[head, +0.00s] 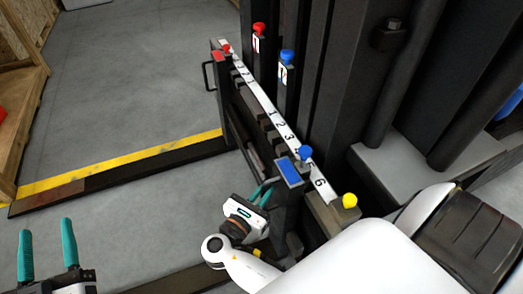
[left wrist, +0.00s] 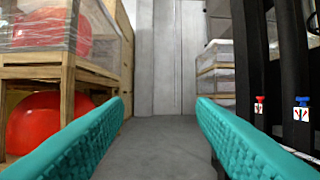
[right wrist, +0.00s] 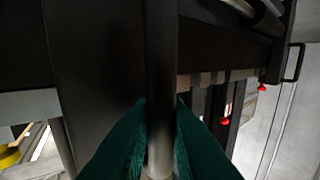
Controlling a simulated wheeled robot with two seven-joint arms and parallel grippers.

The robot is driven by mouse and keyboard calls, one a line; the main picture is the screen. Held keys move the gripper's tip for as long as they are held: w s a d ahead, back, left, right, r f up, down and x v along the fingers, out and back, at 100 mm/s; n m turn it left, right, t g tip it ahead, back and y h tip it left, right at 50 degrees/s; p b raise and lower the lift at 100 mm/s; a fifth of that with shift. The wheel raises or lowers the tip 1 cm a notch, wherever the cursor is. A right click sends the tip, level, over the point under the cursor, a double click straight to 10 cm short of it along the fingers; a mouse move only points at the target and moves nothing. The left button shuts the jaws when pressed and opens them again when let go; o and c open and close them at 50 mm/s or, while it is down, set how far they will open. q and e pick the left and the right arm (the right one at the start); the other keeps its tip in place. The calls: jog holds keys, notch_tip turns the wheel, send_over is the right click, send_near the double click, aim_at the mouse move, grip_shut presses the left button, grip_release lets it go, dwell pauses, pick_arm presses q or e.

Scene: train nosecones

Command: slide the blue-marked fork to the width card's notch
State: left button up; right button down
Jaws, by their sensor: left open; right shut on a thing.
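The blue-marked fork has a blue plate (head: 289,171) and a blue knob (head: 305,152) beside the white numbered scale (head: 262,98), near the 4 and 5. My right gripper (head: 264,193) is shut on the fork's dark upright bar, which also shows in the right wrist view (right wrist: 160,60). My left gripper (head: 56,250) is open and empty, apart from the carriage. A small white card (head: 284,74) hangs below a blue-topped post and another card (head: 257,43) below a red-topped one. Their marks are too small to read; I cannot tell which is the width card.
A red-marked fork (head: 218,56) sits at the scale's far end, and a yellow knob (head: 349,201) at the near end. Dark mast columns (head: 340,70) stand behind. Wooden shelving (left wrist: 62,80) stands left; open floor lies between.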

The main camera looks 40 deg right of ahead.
jog(key=shift+s+a+p, duration=0.25)
jog(key=shift+s+p, duration=0.65)
jog(key=shift+s, duration=0.35)
jog(key=shift+s+a+p, duration=0.2)
jog(key=shift+s+p, duration=0.35)
jog(key=shift+s, duration=0.25)
pick_arm(q)
notch_tip(320, 180, down, 11)
jog(key=s+a+g+y, duration=0.2)
jog(key=g, duration=0.6)
jog(key=shift+s+a+f+y, duration=0.2)
jog(key=shift+s+a+y, duration=0.1)
jog(key=shift+y, duration=0.1)
pick_arm(e)
jog(key=c, duration=1.5)
grip_release()
pick_arm(q)
jog(key=shift+d, duration=0.1)
